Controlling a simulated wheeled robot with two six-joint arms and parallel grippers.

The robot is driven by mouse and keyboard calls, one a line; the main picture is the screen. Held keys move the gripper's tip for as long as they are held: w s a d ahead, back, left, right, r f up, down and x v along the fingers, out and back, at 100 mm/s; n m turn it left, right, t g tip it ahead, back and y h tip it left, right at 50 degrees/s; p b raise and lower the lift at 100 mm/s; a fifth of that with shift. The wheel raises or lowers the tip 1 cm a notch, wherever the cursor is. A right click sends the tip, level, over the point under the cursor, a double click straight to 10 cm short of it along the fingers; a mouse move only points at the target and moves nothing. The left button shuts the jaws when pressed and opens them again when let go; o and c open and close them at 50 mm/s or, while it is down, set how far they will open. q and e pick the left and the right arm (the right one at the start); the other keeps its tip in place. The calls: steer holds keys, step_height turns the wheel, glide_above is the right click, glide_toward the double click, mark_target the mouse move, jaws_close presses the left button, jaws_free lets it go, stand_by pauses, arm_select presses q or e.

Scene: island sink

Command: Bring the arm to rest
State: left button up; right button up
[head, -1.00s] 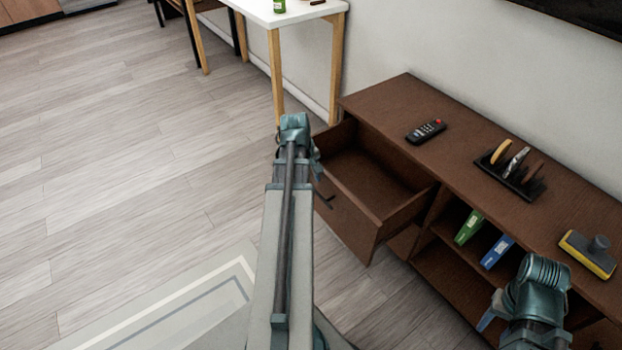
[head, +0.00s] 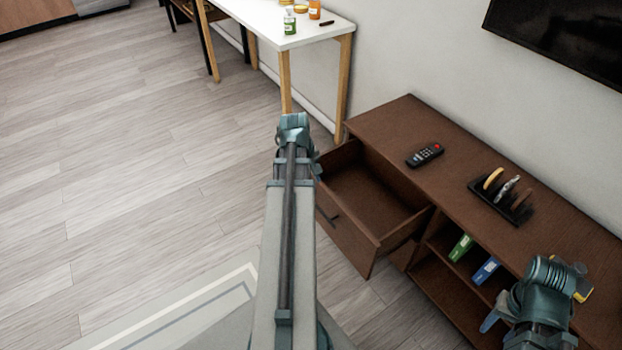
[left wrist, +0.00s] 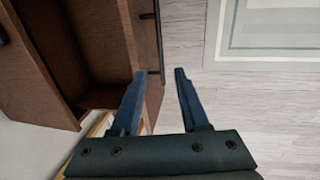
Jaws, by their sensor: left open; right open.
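My left arm (head: 290,230) reaches forward up the middle of the head view, beside the open drawer. Its fingers are mostly hidden there behind the wrist. The drawer (left wrist: 125,45) is just left of and behind the fingers in that view. My right gripper (head: 490,320) is at the lower right of the head view, over the front of the brown cabinet. It is open, and I see nothing held in it.
The brown cabinet (head: 385,118) runs along the wall, its drawer (head: 345,225) pulled out. A remote (head: 425,155), a black rack (head: 500,200) and a yellow-grey tool (head: 584,290) are on top. A white table (head: 270,22) stands behind. The floor at left is clear.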

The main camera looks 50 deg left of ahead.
stand_by(0.4)
arm_select(q)
steer(key=w+d+m+g, duration=0.1)
steer(key=w+d+m, duration=0.4)
steer(key=d, duration=0.6)
steer(key=w+d+m+g, duration=0.1)
steer(key=w+d+m, duration=0.3)
steer(key=d, duration=0.7)
steer(key=s+d+m+y, duration=0.15)
steer(key=d+m, duration=0.45)
steer(key=d, duration=0.7)
steer(key=s+d+m, duration=0.2)
steer(key=d+m, duration=0.4)
steer(key=d, duration=0.6)
step_height(320, 180, up, 17)
steer(key=p, duration=1.7)
steer(key=shift+s+d+r+p, duration=0.2)
steer(key=shift+p, duration=0.2)
steer(key=shift+a, duration=0.15)
